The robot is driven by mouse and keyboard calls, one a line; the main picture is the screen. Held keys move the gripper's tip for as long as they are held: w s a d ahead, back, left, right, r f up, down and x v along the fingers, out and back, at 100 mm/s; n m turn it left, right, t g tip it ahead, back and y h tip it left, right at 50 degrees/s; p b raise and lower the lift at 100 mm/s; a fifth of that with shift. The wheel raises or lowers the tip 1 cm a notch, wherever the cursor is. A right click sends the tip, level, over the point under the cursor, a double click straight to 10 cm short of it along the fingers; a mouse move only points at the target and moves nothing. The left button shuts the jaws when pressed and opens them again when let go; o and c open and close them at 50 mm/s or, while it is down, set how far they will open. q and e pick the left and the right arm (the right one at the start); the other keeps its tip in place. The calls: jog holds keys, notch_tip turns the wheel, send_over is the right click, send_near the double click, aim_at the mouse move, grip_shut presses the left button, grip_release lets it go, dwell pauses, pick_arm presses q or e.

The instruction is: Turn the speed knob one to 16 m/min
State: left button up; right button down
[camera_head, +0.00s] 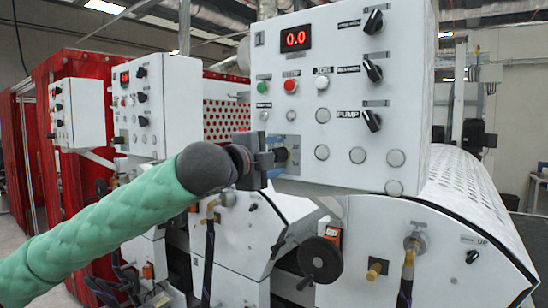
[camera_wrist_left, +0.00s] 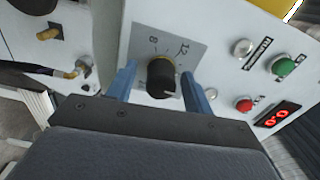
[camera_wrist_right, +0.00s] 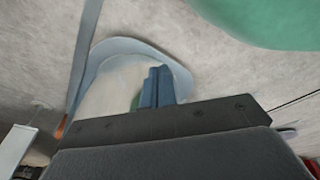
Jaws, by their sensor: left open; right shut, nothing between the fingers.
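The speed knob (camera_wrist_left: 161,76) is black, on a grey dial plate with the numerals 8 and 12 showing in the left wrist view. A pale pointer mark shows on its near edge. My left gripper (camera_wrist_left: 160,82) is open, with one blue finger on each side of the knob and a visible gap to each. In the head view my left gripper (camera_head: 272,158) is at the lower left of the nearest white panel (camera_head: 345,75) and mostly hides the knob. The red display (camera_head: 296,39) reads 0.0. My right gripper (camera_wrist_right: 157,86) is shut and empty.
The panel carries green (camera_head: 263,87) and red (camera_head: 290,86) buttons, several black selector knobs at right and round lamps. A black handwheel (camera_head: 320,259) and hose fittings are below. Two similar panels (camera_head: 145,104) stand further left. Grey floor shows in the right wrist view.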

pick_arm(q)
jog(key=shift+a, duration=0.1)
pick_arm(e)
jog(key=shift+s+f, duration=0.1)
pick_arm(q)
jog(key=shift+s+a+f, duration=0.1)
jog(key=shift+s+a, duration=0.1)
jog(key=shift+s, duration=0.05)
jog(key=b+v, duration=0.3)
jog(key=v, duration=0.4)
pick_arm(e)
jog(key=w+a+r, duration=0.3)
jog(key=w+r, duration=0.1)
jog(key=r, duration=0.2)
jog(key=shift+f, duration=0.1)
